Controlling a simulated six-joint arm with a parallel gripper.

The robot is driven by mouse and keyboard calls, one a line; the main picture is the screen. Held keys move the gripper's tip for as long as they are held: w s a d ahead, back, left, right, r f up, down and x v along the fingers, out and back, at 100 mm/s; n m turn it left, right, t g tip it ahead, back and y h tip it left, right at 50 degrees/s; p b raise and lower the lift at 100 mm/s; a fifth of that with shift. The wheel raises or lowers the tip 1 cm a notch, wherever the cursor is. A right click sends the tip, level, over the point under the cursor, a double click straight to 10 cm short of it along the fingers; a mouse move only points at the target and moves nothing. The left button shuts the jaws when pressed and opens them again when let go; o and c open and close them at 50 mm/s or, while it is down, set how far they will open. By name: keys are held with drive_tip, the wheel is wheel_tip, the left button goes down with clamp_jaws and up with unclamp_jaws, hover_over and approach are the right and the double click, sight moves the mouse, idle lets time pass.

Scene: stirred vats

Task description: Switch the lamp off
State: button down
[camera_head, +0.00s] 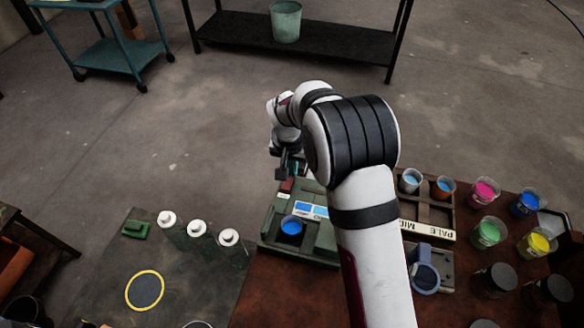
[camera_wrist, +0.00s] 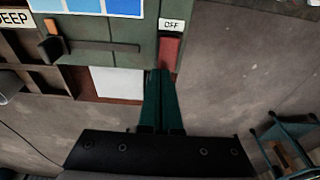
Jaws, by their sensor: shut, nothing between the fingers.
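A green box-like unit (camera_head: 325,243) stands on the brown table, with pale and blue swatches (camera_head: 311,209) on its top. A red switch piece (camera_wrist: 170,53) sits at the unit's edge beside a white label reading OFF (camera_wrist: 171,25); in the head view it shows as a small red spot (camera_head: 287,185). My gripper (camera_wrist: 160,73) is shut and empty, its green fingertips right at the edge of the red piece. I cannot tell whether they touch it. No lit lamp is clearly visible, and my arm hides part of the unit's right side.
A cup of blue paint (camera_head: 291,226) sits at the unit's front. White-capped bottles (camera_head: 198,228) stand to its left, near a yellow-ringed disc (camera_head: 145,290). A wooden rack (camera_head: 428,212) and several paint cups stand to the right. Open floor lies beyond the table.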

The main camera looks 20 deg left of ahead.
drive_tip(key=shift+f, duration=0.25)
drive_tip(key=shift+w+f, duration=0.25)
drive_tip(key=shift+f, duration=0.1)
drive_tip(key=shift+s, duration=0.15)
drive_tip(key=shift+s+r, duration=0.3)
drive_tip(key=shift+s, duration=0.35)
wheel_tip(320, 180, up, 14)
drive_tip(key=w, duration=0.2)
drive_tip(key=shift+w, duration=0.25)
